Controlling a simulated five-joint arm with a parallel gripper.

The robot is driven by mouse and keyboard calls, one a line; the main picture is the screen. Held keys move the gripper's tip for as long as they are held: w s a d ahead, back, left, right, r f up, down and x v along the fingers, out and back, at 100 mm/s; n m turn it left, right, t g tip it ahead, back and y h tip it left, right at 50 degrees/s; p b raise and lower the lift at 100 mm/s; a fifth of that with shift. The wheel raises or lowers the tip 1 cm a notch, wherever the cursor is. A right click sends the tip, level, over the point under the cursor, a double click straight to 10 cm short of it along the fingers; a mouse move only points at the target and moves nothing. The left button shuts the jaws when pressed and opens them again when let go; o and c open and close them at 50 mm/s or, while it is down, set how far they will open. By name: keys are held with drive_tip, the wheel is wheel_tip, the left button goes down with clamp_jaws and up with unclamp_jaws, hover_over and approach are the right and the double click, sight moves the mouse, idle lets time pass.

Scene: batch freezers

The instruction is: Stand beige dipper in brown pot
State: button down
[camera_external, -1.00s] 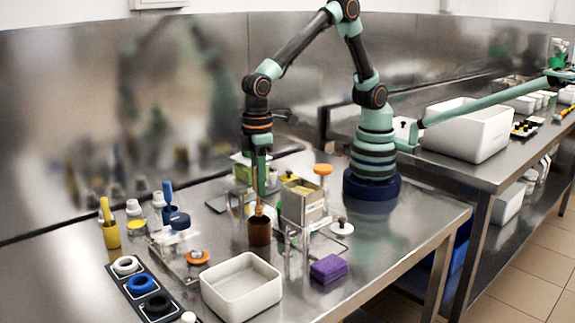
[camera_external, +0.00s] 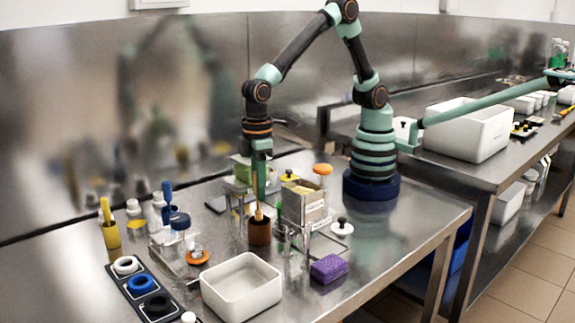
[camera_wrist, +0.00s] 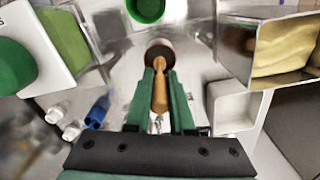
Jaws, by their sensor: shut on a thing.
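The brown pot (camera_external: 260,232) stands upright on the steel table, in the middle of the external view. Its round mouth (camera_wrist: 160,48) shows just beyond my fingertips in the wrist view. My gripper (camera_external: 259,185) is directly above the pot, pointing down. It is shut on the beige dipper (camera_wrist: 160,95), which lies between the two green fingers. In the external view the dipper (camera_external: 258,212) is about upright and its lower end goes into the pot's mouth. The pot's wall hides that end, so I cannot tell whether it touches the bottom.
A metal container (camera_external: 305,203) on a stand is close right of the pot. A white tray (camera_external: 242,290) is in front, with a purple sponge (camera_external: 328,268) to its right. A yellow pot (camera_external: 110,234) and a blue pot (camera_external: 178,218) holding tools stand left.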

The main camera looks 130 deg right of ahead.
sight(260, 209)
drive_tip(key=shift+f, duration=2.15)
drive_tip(key=shift+c, duration=1.1)
unclamp_jaws()
drive_tip(key=shift+r, duration=0.1)
drive_tip(key=shift+r, duration=3.4)
